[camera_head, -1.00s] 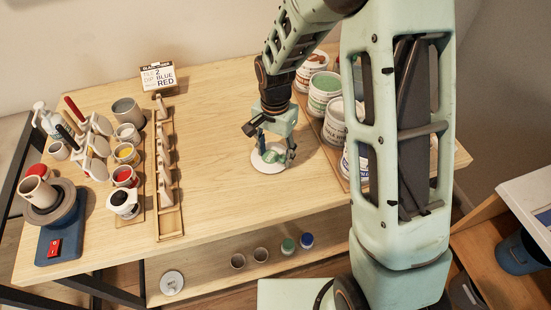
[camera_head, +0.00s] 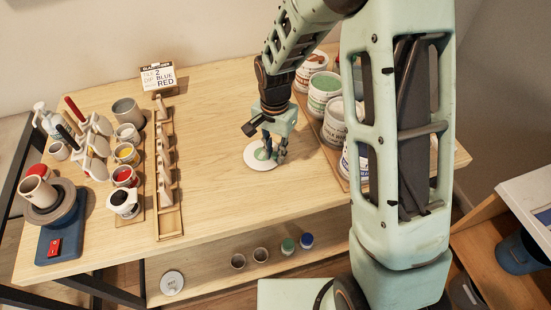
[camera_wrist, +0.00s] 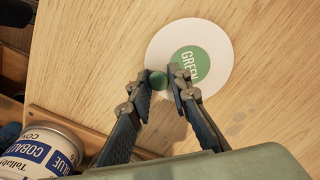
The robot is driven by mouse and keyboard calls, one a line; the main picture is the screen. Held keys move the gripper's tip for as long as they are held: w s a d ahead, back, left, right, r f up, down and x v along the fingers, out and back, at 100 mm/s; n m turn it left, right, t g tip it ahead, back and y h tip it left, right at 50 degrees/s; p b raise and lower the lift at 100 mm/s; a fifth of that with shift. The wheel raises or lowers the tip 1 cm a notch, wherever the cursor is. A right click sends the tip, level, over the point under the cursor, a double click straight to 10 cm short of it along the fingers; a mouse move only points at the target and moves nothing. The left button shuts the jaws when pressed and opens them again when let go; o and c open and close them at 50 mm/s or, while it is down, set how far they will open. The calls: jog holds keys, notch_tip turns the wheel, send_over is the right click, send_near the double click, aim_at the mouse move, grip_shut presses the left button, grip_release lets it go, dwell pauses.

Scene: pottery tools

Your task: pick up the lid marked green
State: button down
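The lid marked green (camera_head: 251,163) is a white disc with a green centre, seen on the wooden table. My gripper (camera_head: 275,153) is low over the lid's right side, pointing down. Part of the label is hidden by the right finger. I cannot tell whether the lid is clear of the table.
Large labelled tubs (camera_head: 324,91) stand in a tray at right, near my arm; a cobalt blue tub (camera_wrist: 40,150) is close in the wrist view. A wooden rack (camera_head: 169,220), cups and a potter's wheel (camera_head: 58,212) are at left. The table between is clear.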

jog(key=shift+s+a+f, duration=0.2)
jog(key=shift+f, duration=0.05)
